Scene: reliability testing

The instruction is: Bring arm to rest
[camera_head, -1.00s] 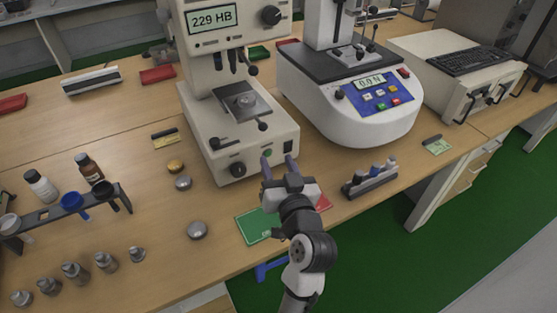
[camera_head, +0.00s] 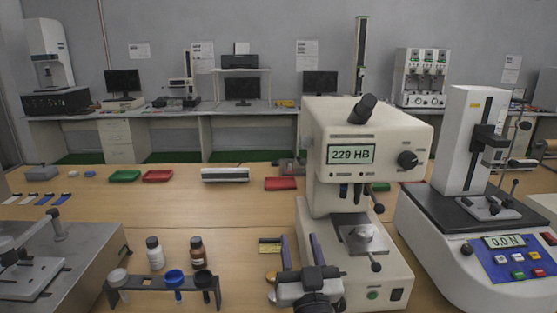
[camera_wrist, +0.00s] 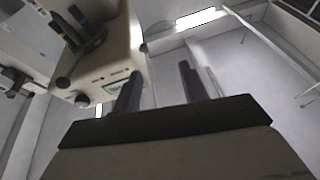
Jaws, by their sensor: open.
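My gripper (camera_head: 300,255) is at the bottom of the head view, in front of and slightly left of the hardness tester (camera_head: 366,140). Its two dark fingers point up and are spread apart with nothing between them. In the wrist view the open fingers (camera_wrist: 160,88) point up toward the ceiling. The tester's head (camera_wrist: 103,60) shows at the upper left there. Most of my arm is below the head view's edge.
The force tester (camera_head: 480,170) stands to the right. A rack (camera_head: 150,283) with cups, beside a white bottle (camera_head: 154,252) and a brown bottle (camera_head: 198,252), is at lower left. Red trays (camera_head: 281,183) and a green tray (camera_head: 125,176) lie farther back. The wooden bench between is mostly clear.

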